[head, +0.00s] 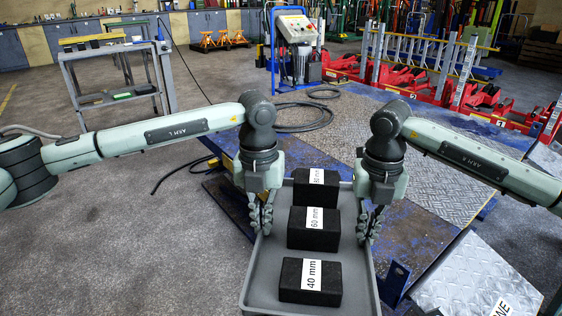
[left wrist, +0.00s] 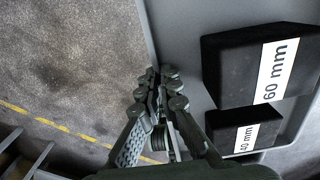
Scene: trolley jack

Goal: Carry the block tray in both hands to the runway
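The block tray (head: 262,275) is grey and shallow, at the lower middle of the head view. It holds three black blocks in a row, marked 80 mm (head: 303,193), 60 mm (head: 300,237) and 40 mm (head: 296,291). My left gripper (head: 261,218) is closed on the tray's left wall; the left wrist view shows its fingers (left wrist: 161,72) on either side of the wall. My right gripper (head: 369,225) has its fingers at the right wall, one on each side. A checker-plate runway (head: 475,275) lies at the lower right. Whether the tray touches anything underneath is hidden.
A blue-edged checker-plate platform (head: 430,175) lies beyond and right of the tray. A blue power unit (head: 297,45) with a black hose (head: 305,117) stands behind. Red trolley jacks (head: 425,85) line the back right. A grey trolley (head: 115,75) stands back left. Floor at left is clear.

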